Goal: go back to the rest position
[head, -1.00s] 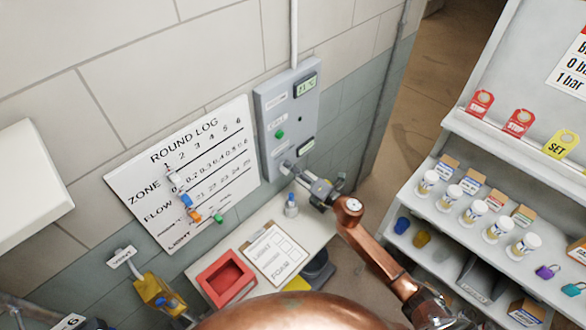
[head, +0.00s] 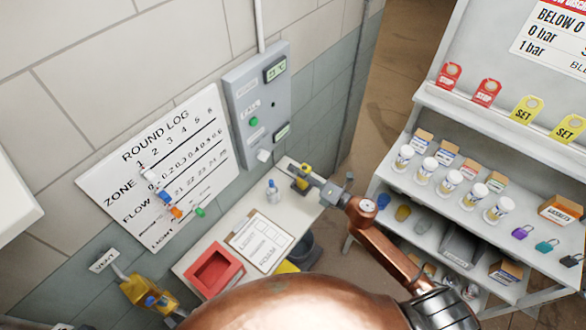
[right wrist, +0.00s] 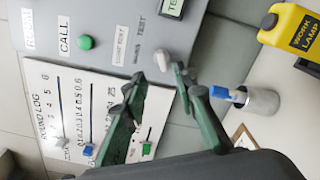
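My right gripper (head: 312,182) is over the right end of the small white table, to the right of and below the grey wall panel (head: 282,105). In the right wrist view its two dark green fingers (right wrist: 158,80) stand apart with nothing held between them. The panel's white knob (right wrist: 163,60) shows just beyond the fingertips, apart from them as far as I can tell; it also shows in the head view (head: 264,156). My left gripper is not in view.
The round log board (head: 120,185) hangs at left. A shelf unit (head: 400,185) with several jars stands at right.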

